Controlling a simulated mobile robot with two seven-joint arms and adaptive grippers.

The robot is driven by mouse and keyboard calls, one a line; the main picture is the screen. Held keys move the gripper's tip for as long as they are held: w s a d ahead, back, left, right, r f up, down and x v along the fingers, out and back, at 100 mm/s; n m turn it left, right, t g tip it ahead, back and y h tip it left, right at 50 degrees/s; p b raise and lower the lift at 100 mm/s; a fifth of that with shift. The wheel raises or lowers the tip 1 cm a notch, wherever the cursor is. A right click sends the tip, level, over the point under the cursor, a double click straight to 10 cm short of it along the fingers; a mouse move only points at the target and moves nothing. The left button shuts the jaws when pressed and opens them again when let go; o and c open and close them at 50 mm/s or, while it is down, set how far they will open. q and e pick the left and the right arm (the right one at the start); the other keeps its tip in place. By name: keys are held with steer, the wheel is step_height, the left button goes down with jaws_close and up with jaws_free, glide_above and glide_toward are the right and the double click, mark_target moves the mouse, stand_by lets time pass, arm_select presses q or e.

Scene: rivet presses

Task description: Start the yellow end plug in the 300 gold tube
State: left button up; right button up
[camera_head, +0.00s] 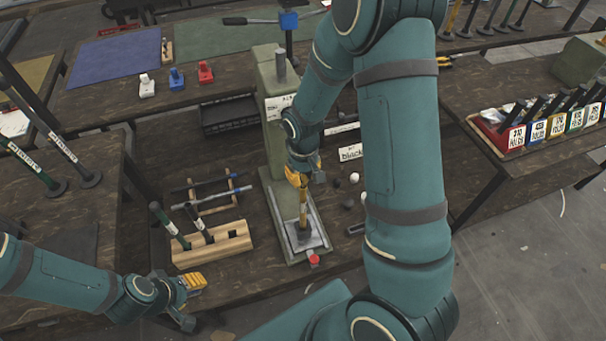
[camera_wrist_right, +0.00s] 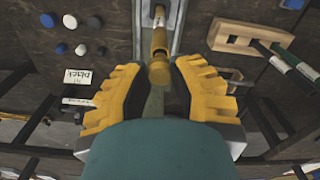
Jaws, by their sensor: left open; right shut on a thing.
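The gold tube (camera_head: 304,213) stands upright on the grey bed of the rivet press (camera_head: 278,190). In the right wrist view the tube (camera_wrist_right: 159,38) runs away from the fingers toward the press bed. My right gripper (camera_head: 302,173) is at the tube's upper end, its yellow fingers closed around a small yellow round piece (camera_wrist_right: 158,73), which looks like the end plug. It lines up with the tube; whether it is inside cannot be told. My left gripper (camera_head: 193,287) is open and empty at the table's front left, apart from the press.
A wooden block (camera_head: 228,245) holding dark tubes stands left of the press. Round plugs, white, blue and dark (camera_wrist_right: 69,21), and a "black" label (camera_head: 350,152) lie right of it. Labelled coloured bins (camera_head: 515,137) stand at far right.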

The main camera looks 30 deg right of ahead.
mark_target(303, 177)
steer(key=shift+f+b, duration=0.6)
steer(key=shift+f, duration=0.25)
steer(key=shift+c, duration=0.3)
steer(key=o, duration=0.9)
steer(key=shift+c, duration=0.2)
steer(key=shift+r, duration=0.15)
step_height(303, 177, up, 12)
